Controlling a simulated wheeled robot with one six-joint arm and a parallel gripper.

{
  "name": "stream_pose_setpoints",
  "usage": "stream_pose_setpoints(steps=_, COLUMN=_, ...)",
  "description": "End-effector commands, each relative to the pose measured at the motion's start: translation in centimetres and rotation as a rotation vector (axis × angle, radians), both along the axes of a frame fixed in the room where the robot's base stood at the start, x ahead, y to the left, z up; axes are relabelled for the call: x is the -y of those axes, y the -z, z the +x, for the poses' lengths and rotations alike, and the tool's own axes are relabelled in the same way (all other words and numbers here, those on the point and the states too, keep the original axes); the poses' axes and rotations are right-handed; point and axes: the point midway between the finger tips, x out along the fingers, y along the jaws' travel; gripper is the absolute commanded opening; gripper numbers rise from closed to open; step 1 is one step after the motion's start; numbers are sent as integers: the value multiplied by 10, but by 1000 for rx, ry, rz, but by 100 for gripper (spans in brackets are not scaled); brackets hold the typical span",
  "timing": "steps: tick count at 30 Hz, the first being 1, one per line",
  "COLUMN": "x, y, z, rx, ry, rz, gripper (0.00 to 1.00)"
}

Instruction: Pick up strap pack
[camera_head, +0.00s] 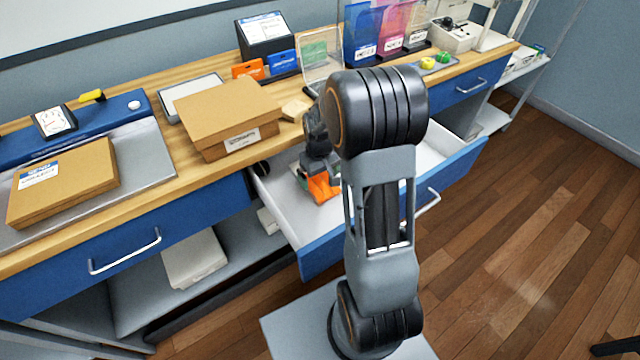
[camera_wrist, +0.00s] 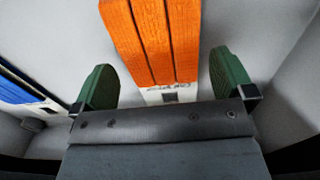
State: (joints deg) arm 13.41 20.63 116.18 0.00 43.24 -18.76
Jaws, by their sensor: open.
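An orange strap pack (camera_head: 322,187) with lengthwise folds lies in the open drawer. It also shows in the wrist view (camera_wrist: 155,40), with a white printed label at its near end. My gripper (camera_wrist: 165,85) is open above the drawer floor, its two green-padded fingers on either side of the pack's near end. A gap shows between the pack and each finger. In the head view my arm hides part of the drawer and of the pack.
The blue-fronted drawer (camera_head: 322,256) is pulled out, with pale walls close around the gripper. A blue pack (camera_wrist: 18,92) lies at the left in the wrist view. A cardboard box (camera_head: 225,108) sits on the wooden counter above.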

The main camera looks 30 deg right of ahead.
Motion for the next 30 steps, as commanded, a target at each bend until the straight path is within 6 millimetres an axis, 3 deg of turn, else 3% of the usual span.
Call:
stream_pose_setpoints(steps=6, x=0, y=21, z=0, rx=-1, ry=0, rz=0, gripper=100)
stream_pose_setpoints(steps=15, x=0, y=23, z=0, rx=1, ry=0, rz=0, gripper=99)
stream_pose_setpoints(steps=25, x=0, y=23, z=0, rx=1, ry=0, rz=0, gripper=67)
stream_pose_setpoints(steps=30, x=0, y=23, z=0, rx=1, ry=0, rz=0, gripper=66)
